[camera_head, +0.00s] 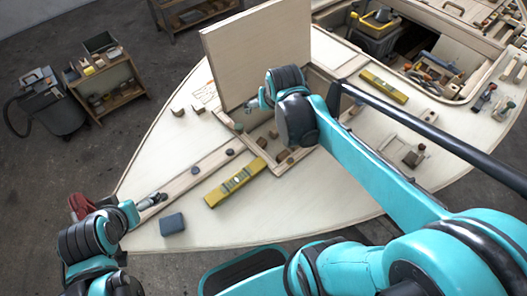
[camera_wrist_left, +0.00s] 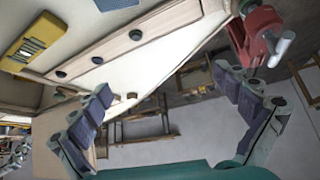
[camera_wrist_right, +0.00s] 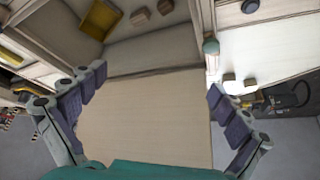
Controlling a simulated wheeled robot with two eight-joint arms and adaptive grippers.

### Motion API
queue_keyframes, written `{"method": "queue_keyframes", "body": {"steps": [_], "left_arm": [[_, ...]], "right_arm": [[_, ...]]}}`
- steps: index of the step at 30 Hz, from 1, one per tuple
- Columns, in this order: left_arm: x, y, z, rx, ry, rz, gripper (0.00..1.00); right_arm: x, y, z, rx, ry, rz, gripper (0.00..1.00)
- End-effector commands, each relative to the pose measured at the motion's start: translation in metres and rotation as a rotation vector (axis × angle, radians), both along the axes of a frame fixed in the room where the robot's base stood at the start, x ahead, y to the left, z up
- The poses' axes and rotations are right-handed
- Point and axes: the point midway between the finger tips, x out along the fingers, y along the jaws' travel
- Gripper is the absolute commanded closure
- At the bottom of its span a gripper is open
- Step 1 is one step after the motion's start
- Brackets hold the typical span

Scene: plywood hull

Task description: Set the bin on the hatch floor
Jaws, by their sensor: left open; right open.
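A grey bin (camera_head: 372,44) with a yellow and black container on top stands in the open well at the upper right of the head view. The hatch has an upright plywood lid (camera_head: 258,55). Its recessed floor, partly hidden by my right arm, holds several small brown blocks (camera_head: 262,142). My right gripper (camera_head: 254,104) is open and empty, close to the lid; its open fingers show in the right wrist view (camera_wrist_right: 157,80) with the pale panel between them. My left gripper (camera_head: 158,199) is open and empty near the hull's left edge, also in the left wrist view (camera_wrist_left: 163,85).
A yellow level (camera_head: 235,181) lies beside the hatch and another yellow level (camera_head: 384,86) lies farther right. A dark blue block (camera_head: 172,224) and a red clamp (camera_head: 80,205) are near my left gripper. Small carts (camera_head: 108,75) stand on the floor beyond.

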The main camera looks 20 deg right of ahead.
Motion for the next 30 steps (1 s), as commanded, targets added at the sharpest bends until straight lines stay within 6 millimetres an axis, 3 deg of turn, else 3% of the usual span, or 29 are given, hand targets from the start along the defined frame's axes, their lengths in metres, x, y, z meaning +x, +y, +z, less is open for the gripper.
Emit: {"method": "queue_keyframes", "body": {"steps": [1, 6, 12, 25, 26, 30], "left_arm": [[0.000, 0.000, 0.000, 0.000, 0.000, 0.000, 0.00], [0.000, 0.000, 0.000, 0.000, 0.000, 0.000, 0.00], [0.000, 0.000, 0.000, 0.000, 0.000, 0.000, 0.00], [0.000, 0.000, 0.000, 0.000, 0.000, 0.000, 0.00], [0.000, 0.000, 0.000, 0.000, 0.000, 0.000, 0.03], [0.000, 0.000, 0.000, 0.000, 0.000, 0.000, 0.40]], "right_arm": [[-0.023, 0.017, 0.004, -0.005, -0.012, 0.047, 0.00], [-0.082, 0.057, 0.002, -0.020, -0.049, 0.180, 0.00], [-0.120, 0.079, -0.010, -0.032, -0.077, 0.272, 0.00], [-0.127, 0.082, -0.013, -0.034, -0.084, 0.290, 0.00], [-0.127, 0.082, -0.013, -0.034, -0.084, 0.290, 0.03], [-0.127, 0.082, -0.013, -0.034, -0.084, 0.289, 0.40]]}}
